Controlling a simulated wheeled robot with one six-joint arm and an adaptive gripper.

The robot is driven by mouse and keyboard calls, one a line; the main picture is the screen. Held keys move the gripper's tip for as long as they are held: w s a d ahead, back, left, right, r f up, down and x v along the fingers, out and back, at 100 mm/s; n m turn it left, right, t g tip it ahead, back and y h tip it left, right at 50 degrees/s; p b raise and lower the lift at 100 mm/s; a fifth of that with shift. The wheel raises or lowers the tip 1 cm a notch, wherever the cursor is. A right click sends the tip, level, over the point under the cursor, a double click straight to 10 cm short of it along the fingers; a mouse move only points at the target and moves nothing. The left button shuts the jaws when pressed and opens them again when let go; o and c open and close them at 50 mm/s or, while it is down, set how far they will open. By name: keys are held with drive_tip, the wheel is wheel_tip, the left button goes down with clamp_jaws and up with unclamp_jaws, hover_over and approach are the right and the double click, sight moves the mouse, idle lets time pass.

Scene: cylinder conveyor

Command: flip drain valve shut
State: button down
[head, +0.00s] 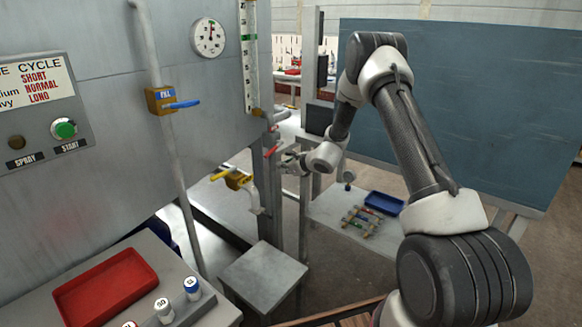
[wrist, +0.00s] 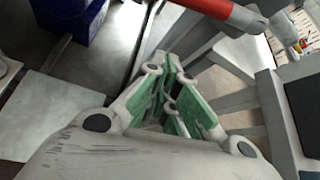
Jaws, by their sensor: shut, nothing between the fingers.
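A brass valve with a yellow lever (head: 222,175) sits low on the grey machine, above a short outlet pipe (head: 254,196); its lever points left. A second valve with a red lever (head: 271,151) sits below the sight gauge; it carries no label I can read. I cannot tell from lettering which is the drain valve. My gripper (head: 288,164) is right beside the red lever, with its fingers pointing left. In the wrist view the red lever (wrist: 208,8) crosses beyond the green-padded fingers of my gripper (wrist: 174,66), which are shut and empty. Contact with the lever is not visible.
A blue-handled FILL valve (head: 180,104) is on the upper pipe. A grey stand (head: 263,277) is below the outlet. A red tray (head: 105,289) and labelled bottles are at front left. A blue tray (head: 384,203) lies on a table behind my arm. Machine posts crowd my gripper.

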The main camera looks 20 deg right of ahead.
sight(273, 150)
drive_tip(key=a+r, duration=0.1)
drive_tip(key=w+a+r, duration=0.1)
drive_tip(key=r, duration=0.1)
drive_tip(key=shift+w, duration=0.2)
idle(0.3)
drive_tip(key=shift+s+a+r, duration=0.15)
drive_tip(key=shift+a+r, duration=0.05)
drive_tip(key=shift+r, duration=0.3)
drive_tip(key=shift+s+a+r, duration=0.1)
drive_tip(key=shift+a+r, duration=0.1)
drive_tip(key=shift+r, duration=0.25)
